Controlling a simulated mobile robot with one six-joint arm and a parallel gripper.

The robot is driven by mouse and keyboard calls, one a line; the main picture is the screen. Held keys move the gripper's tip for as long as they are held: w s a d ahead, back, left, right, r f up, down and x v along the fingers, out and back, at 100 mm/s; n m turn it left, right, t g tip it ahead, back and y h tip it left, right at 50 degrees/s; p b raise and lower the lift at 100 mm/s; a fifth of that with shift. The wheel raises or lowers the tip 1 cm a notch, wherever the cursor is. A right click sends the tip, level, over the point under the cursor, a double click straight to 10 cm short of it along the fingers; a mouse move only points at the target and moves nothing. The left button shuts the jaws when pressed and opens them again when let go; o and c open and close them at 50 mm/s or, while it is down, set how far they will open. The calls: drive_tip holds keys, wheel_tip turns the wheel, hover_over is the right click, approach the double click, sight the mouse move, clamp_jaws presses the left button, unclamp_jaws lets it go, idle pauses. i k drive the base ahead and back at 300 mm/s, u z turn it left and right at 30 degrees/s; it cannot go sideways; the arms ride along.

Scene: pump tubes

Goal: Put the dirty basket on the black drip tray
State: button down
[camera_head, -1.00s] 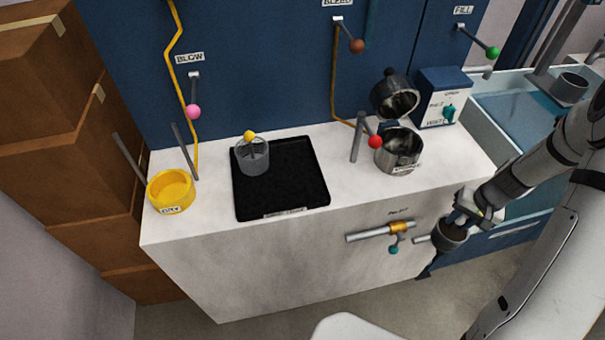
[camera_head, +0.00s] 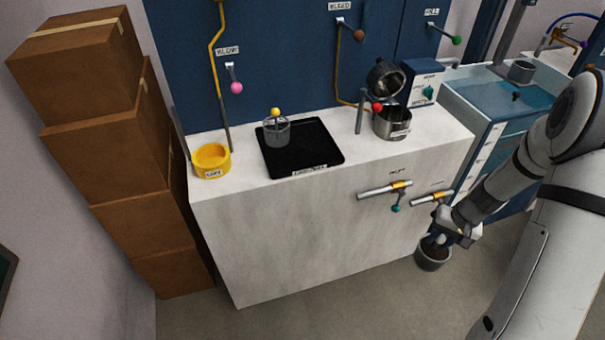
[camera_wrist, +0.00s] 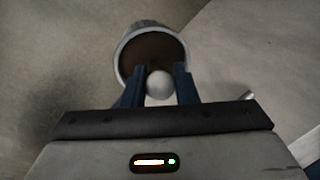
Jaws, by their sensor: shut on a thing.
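My gripper (camera_head: 440,239) is shut on a grey basket (camera_head: 432,259) with dark brown contents. It holds the basket low, in front of the counter's right part, above the floor. In the wrist view my gripper's fingers (camera_wrist: 159,72) close around the basket's pale round knob, and the basket's rim (camera_wrist: 122,62) shows beyond them. The black drip tray (camera_head: 322,150) lies flat on the white counter. A clear grey basket (camera_head: 277,132) with a yellow knob stands on the tray's back left part.
A yellow ring-shaped holder (camera_head: 211,160) is left of the tray. A metal pot (camera_head: 393,123) with a raised lid stands to its right. Pipes with valve handles (camera_head: 385,190) stick out from the counter front. Stacked cardboard boxes (camera_head: 105,130) stand at left.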

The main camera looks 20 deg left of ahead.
sight(319, 153)
drive_tip(key=k, duration=1.1)
drive_tip(key=u, duration=0.75)
drive_tip(key=i, duration=1)
